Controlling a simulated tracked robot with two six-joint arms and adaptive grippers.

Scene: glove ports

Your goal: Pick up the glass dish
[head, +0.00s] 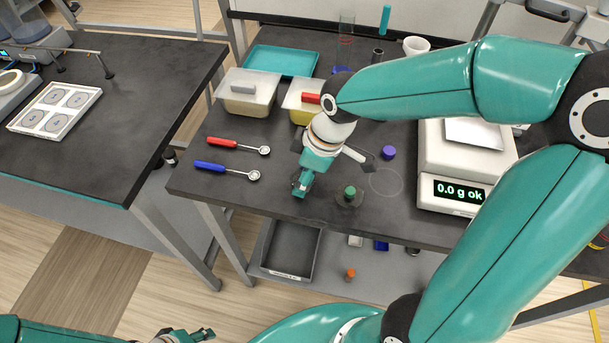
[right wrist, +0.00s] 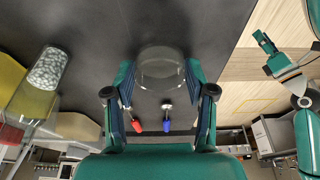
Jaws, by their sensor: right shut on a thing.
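The glass dish (right wrist: 161,68) is a clear, round, shallow vessel in the right wrist view. It sits between the fingertips of my right gripper (right wrist: 160,90), which is shut on it. In the head view my right gripper (head: 302,186) points down near the front edge of the dark bench; the dish is hard to make out there, hidden by the gripper or too clear. My left gripper (head: 190,334) is low at the bottom edge of the head view, away from the bench, its fingers apart and empty.
A red-handled spoon (head: 238,145) and a blue-handled spoon (head: 226,170) lie left of my right gripper. A green-topped item (head: 349,194), a thin ring outline (head: 386,182) and a purple-capped item (head: 388,153) are to its right. A scale (head: 457,192) reads 0.0 g. Lidded tubs (head: 247,97) stand behind.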

